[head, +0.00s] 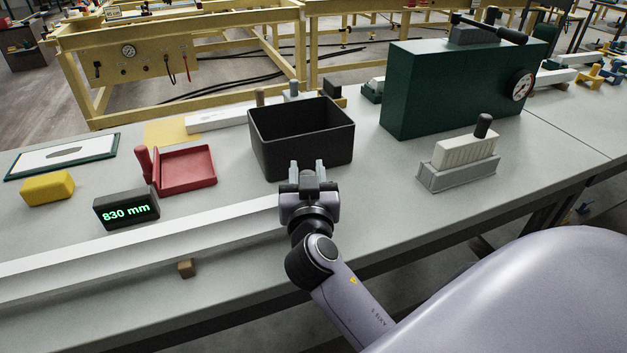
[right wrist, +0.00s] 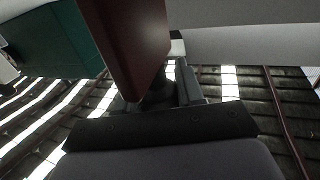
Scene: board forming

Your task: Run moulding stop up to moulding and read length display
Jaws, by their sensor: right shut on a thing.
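The long white moulding (head: 150,240) lies along the front of the bench, its right end at my right gripper (head: 307,170). The black length display (head: 126,209) stands behind the moulding and reads 830 mm in green. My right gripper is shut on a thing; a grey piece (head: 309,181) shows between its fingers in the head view. In the right wrist view a dark red block (right wrist: 127,45) stands in front of the jaws, close by a pale surface (right wrist: 250,22). I cannot tell whether this block is the moulding stop or touches the moulding. My left gripper is not in view.
A black bin (head: 300,140) stands just behind the right gripper. A red tray (head: 184,169), a yellow block (head: 47,189) and a framed sheet (head: 62,155) lie at left. A green gauge box (head: 445,95) and a grey-white brush-like block (head: 462,160) stand at right.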

